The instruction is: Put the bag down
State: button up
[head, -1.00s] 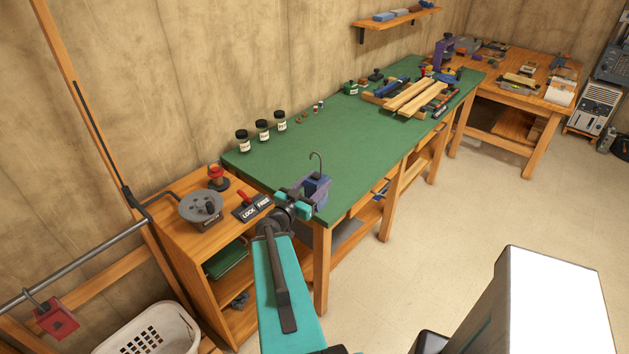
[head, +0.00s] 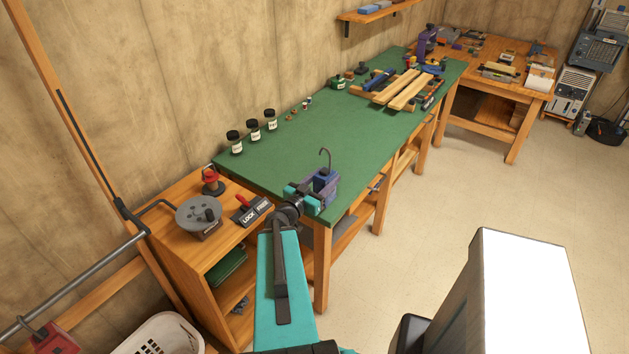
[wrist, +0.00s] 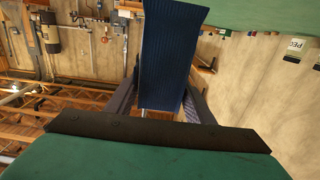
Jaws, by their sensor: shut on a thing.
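A small dark blue bag (head: 324,175) with a thin hooked handle on top is held upright in my gripper (head: 318,193). In the head view it appears against the near end of the green bench top (head: 290,145); I cannot tell how far above the surface it is. In the wrist view the blue ribbed side of the bag (wrist: 170,55) fills the space between my two gripper fingers (wrist: 160,103). The fingers are shut on it.
Several dark-lidded jars (head: 252,130) stand along the bench's wall side. Wood strips (head: 403,90) lie farther back. A lower wooden cabinet at left carries a grey reel (head: 198,213) and a lock/free lever plate (head: 250,212). The middle of the green top is clear.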

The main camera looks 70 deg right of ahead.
aim_at(322, 169)
jog(key=shift+w+d+f+b, duration=0.25)
jog(key=shift+d+b, duration=0.25)
jog(key=shift+b, duration=1.5)
jog(key=d+b, duration=0.1)
jog(key=b, duration=0.2)
jog(key=w+b, duration=0.1)
jog(key=b, duration=0.3)
jog(key=d+b, duration=0.1)
jog(key=b, duration=0.3)
jog(key=shift+w+d+f, duration=0.2)
jog(key=shift+w+d, duration=0.05)
jog(key=shift+d, duration=0.05)
jog(key=d+b, duration=0.1)
jog(key=b, duration=0.4)
jog(key=shift+w+r+b, duration=0.1)
jog(key=shift+w+b, duration=0.25)
jog(key=w+d+p, duration=0.3)
jog(key=w+d, duration=0.2)
jog(key=d, duration=0.4)
jog(key=shift+d+f, duration=0.15)
jog(key=shift+f, duration=0.25)
jog(key=shift+w, duration=0.1)
notch_tip(322, 169, down, 3)
jog(key=shift+f+p, duration=0.2)
jog(key=shift+p, duration=0.3)
